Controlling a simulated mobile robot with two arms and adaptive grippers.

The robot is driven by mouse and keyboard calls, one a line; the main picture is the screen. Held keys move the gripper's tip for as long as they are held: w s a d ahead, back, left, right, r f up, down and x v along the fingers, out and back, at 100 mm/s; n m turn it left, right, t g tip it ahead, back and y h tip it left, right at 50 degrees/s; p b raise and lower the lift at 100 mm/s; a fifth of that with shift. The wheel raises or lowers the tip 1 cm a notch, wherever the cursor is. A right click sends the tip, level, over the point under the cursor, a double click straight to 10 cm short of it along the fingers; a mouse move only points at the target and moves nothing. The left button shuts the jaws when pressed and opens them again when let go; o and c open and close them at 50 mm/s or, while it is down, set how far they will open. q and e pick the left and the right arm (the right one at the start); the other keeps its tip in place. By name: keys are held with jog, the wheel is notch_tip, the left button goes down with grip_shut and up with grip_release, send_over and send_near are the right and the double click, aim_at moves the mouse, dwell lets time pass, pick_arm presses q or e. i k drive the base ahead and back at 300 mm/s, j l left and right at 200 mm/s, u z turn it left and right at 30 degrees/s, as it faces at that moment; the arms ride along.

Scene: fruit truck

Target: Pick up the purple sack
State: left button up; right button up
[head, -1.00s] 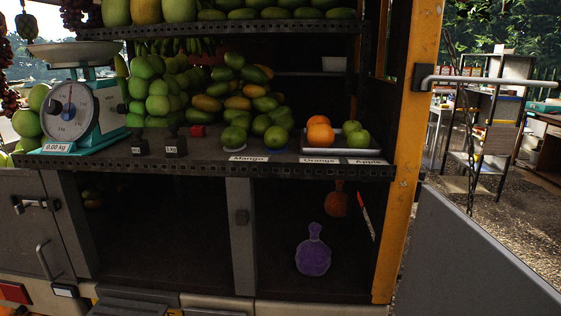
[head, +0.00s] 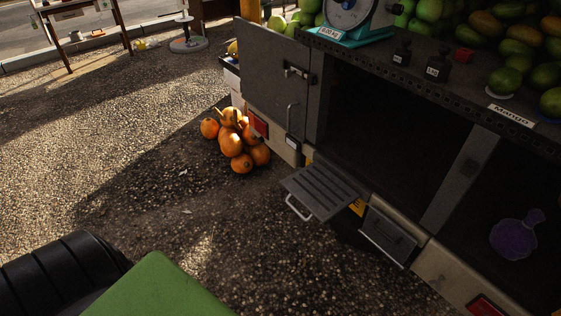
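The purple sack (head: 513,238) sits in the dark lower compartment of the truck, at the right edge of the head view. It is round, with a narrow tied neck that leans to the upper right. Nothing touches it from outside, and the compartment's front is open. Neither of my grippers is in view.
A grey post (head: 462,178) divides the lower compartments. A grey door (head: 272,75) stands at the compartment's left. Pumpkins (head: 232,142) lie on the gravel. Open gravel is at left.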

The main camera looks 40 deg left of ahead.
aim_at(514, 240)
jog(key=u, duration=0.9)
jog(key=z, duration=1.55)
